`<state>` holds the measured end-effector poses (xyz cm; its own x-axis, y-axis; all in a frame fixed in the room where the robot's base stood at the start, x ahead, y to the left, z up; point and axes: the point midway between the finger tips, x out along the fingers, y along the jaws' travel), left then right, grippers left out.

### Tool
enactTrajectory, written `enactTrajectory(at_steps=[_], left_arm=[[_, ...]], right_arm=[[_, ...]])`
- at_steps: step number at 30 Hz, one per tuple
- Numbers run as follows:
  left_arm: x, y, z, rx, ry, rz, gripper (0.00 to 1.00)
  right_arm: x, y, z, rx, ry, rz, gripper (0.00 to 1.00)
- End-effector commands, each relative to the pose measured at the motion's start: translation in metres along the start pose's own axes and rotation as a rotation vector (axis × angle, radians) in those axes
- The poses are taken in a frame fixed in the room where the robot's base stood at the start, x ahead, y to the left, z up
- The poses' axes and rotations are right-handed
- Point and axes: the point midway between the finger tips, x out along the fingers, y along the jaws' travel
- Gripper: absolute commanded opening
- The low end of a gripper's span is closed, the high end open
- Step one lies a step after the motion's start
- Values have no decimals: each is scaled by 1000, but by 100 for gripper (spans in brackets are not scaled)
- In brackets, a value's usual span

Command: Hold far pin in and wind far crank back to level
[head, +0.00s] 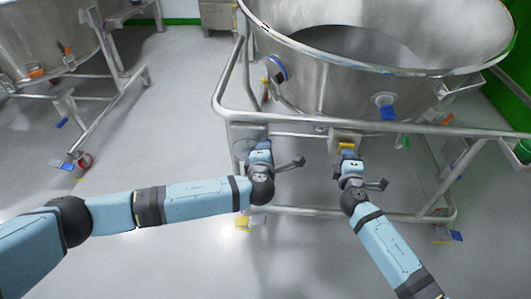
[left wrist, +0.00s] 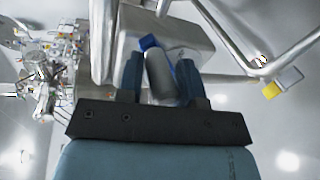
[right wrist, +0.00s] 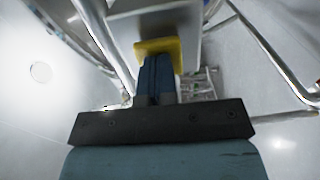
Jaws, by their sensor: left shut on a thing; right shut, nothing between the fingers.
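The crank shows in the left wrist view as a grey cylindrical handle (left wrist: 160,78) with a blue end, between my left fingers. My left gripper (head: 262,147) is shut on this handle, in front of a grey housing under the frame rail. The pin shows as a yellow block (right wrist: 158,47) on a pale housing; it also shows in the head view (head: 346,147). My right gripper (right wrist: 157,68) is shut and empty, its fingertips against or just short of the yellow face. How far in the pin sits is hidden by the fingers.
A large steel bowl (head: 340,85) stands behind the tubular frame rail (head: 300,118). A lower rail (head: 330,212) runs beneath my grippers. A similar vessel on a frame (head: 45,40) stands at the left. The grey floor (head: 160,130) between is mostly clear.

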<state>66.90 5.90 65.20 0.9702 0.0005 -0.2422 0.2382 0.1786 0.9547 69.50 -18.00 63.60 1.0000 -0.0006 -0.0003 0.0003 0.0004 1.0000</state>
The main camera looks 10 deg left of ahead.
Motion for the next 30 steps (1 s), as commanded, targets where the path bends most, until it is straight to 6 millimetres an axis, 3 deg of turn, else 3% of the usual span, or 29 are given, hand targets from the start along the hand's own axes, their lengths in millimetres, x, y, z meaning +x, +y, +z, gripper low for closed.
enactTrajectory(at_steps=[30], left_arm=[[0, 14, -10, -2, 2, 6, 9]], right_arm=[[0, 1, 0, 1, 0, 2, 0]])
